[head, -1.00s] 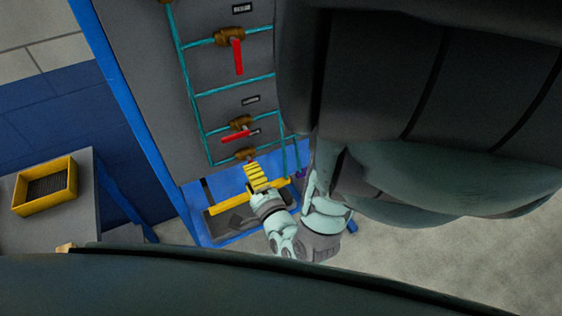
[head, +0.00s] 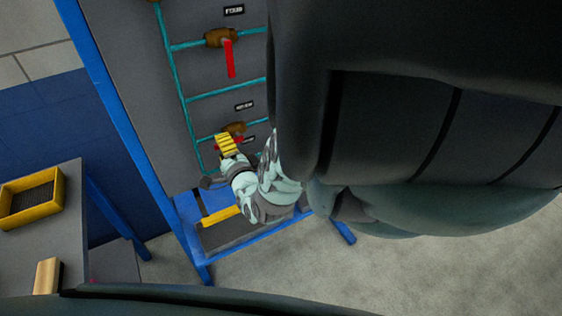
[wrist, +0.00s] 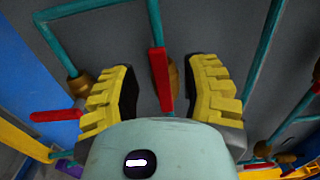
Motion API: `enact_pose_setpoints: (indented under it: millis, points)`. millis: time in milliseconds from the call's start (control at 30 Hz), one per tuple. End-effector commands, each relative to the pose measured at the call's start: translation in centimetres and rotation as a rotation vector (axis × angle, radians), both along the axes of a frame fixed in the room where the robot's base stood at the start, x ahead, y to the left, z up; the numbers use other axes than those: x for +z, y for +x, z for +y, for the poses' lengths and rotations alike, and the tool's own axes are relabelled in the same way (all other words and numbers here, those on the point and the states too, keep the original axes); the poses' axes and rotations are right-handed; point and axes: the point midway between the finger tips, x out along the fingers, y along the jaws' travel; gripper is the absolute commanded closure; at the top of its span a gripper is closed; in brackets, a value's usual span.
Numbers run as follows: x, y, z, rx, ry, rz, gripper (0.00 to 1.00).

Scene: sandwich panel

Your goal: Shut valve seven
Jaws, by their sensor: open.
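In the wrist view a red lever handle (wrist: 160,78) lies between the two yellow fingers of my open gripper (wrist: 165,68), with a gap on each side. It runs in line with its teal pipe, and part of its brass body shows behind it. In the head view this valve (head: 234,127) sits on the grey panel under a small dark label (head: 244,106), too blurred to read surely. My gripper (head: 228,145) is in front of it there and hides most of its handle.
A second red-handled valve (wrist: 55,115) is close to the left finger. Another valve (head: 220,38) hangs higher on the panel, its handle pointing down. Teal pipes and a blue frame (head: 115,100) surround the work area. A yellow bin (head: 32,197) stands on a table at left.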

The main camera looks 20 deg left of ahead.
Motion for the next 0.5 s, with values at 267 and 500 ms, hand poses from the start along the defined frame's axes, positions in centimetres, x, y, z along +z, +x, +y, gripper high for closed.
enact_pose_setpoints:
  millis: [267, 500]
  points:
    - [0.1, 1.0, 1.1, 0.000, 0.000, -0.003, 0.54]
    - [0.1, 1.2, 1.4, 0.000, -0.001, -0.002, 0.54]
